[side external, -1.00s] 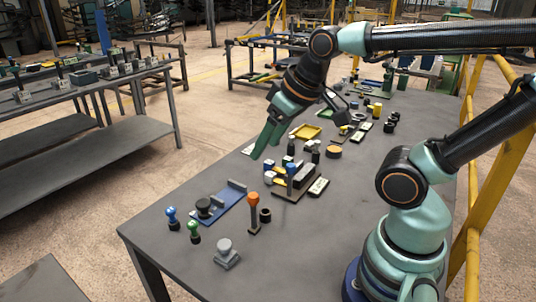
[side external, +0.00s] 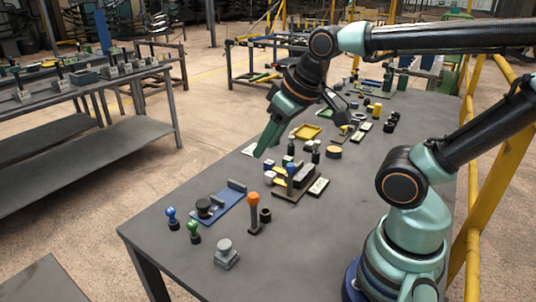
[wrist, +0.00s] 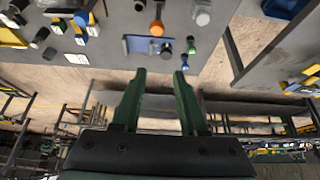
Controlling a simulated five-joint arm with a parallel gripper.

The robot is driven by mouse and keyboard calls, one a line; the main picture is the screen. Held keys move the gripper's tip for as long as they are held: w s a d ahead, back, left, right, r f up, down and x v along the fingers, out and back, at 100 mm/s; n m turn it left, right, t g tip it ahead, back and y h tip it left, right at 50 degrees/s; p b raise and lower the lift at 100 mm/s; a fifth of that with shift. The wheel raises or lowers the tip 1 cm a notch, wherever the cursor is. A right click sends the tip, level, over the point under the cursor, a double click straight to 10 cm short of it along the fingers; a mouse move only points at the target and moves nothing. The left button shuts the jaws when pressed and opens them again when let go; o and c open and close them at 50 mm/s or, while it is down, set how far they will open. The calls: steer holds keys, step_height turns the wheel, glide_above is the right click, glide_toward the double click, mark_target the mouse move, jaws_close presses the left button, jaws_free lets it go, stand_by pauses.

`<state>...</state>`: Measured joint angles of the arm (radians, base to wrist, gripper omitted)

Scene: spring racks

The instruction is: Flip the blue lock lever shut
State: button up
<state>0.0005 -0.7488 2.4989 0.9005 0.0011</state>
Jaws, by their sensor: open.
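In the wrist view, the blue lever (wrist: 81,18) shows at the upper left. My gripper (side external: 262,150) is above the table, up and left of the lever, apart from it. In the wrist view, my gripper (wrist: 160,75) has two green fingers spread with nothing between them.
An orange-topped post (side external: 254,205) and a blue plate (side external: 228,208) with a black knob stand nearer the table's front. Blue (side external: 171,216) and green (side external: 194,230) knobs stand at the left edge. A yellow tray (side external: 306,132) lies behind.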

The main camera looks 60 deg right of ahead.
steer(key=shift+w+d, duration=0.15)
steer(key=shift+d, duration=0.05)
jaws_close()
steer(key=w+d+f+m+g, duration=0.1)
steer(key=w+d+m+g, duration=0.1)
steer(key=d+m, duration=0.6)
steer(key=w+d+f+m+g, duration=0.2)
steer(key=d+m, duration=0.5)
steer(key=d, duration=0.9)
steer(key=shift+w+f+m+g, duration=0.2)
steer(key=shift+w+m+g, duration=0.2)
steer(key=shift+w+g, duration=0.6)
steer(key=shift+s, duration=0.15)
